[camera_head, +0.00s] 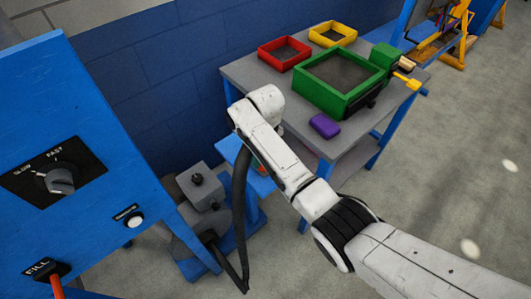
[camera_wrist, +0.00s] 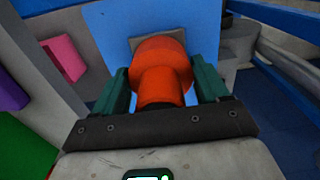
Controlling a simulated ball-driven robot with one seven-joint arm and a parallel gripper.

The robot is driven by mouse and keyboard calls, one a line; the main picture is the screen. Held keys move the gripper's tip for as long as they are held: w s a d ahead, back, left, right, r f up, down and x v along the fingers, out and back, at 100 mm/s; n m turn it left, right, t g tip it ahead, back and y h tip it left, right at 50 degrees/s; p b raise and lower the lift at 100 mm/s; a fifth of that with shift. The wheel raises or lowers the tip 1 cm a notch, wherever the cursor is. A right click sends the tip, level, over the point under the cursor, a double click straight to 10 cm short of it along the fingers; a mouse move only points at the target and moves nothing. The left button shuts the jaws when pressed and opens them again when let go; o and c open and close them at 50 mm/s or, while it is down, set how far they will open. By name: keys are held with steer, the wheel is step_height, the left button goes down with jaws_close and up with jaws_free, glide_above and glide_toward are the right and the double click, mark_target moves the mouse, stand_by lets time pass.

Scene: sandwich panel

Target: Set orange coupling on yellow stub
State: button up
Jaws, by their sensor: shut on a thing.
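In the wrist view the orange coupling (camera_wrist: 160,60) sits between the two dark green fingers of my gripper (camera_wrist: 161,84), which is shut on it. It has a wide round upper part and a narrower neck toward the palm. Behind it is a blue plate (camera_wrist: 103,25) with a grey square patch, partly covered by the coupling; I cannot tell whether they touch. In the head view my arm hides most of the gripper and coupling. I cannot make out a yellow stub for sure; a small yellow piece (camera_head: 408,80) sticks out at the grey table's right end.
The grey table (camera_head: 250,72) carries a red tray (camera_head: 268,47), a yellow tray (camera_head: 351,30), a green tray (camera_head: 313,99) and a purple block (camera_head: 324,126). A blue control panel (camera_head: 60,110) stands at left. A grey machine (camera_head: 199,186) stands beside my arm. Floor at right is clear.

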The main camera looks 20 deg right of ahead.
steer(key=shift+f, duration=0.3)
steer(key=o, duration=1.2)
steer(key=shift+c, duration=0.2)
step_height(320, 180, up, 11)
steer(key=shift+f+b, duration=0.1)
steer(key=shift+b, duration=0.2)
steer(key=shift+m+y, duration=0.3)
steer(key=s+f, duration=0.7)
steer(key=shift+s, duration=0.25)
steer(key=s+d+f+m, duration=0.1)
steer(key=s+d, duration=0.1)
steer(key=s, duration=0.8)
steer(key=s+d+f+m, duration=0.1)
steer(key=s+d, duration=0.2)
steer(key=s, duration=0.7)
steer(key=s+d+f+m+t, duration=0.1)
steer(key=s+d+f, duration=0.1)
steer(key=s, duration=0.8)
steer(key=shift+s+d+m+h, duration=0.3)
steer(key=shift+d+h, duration=0.1)
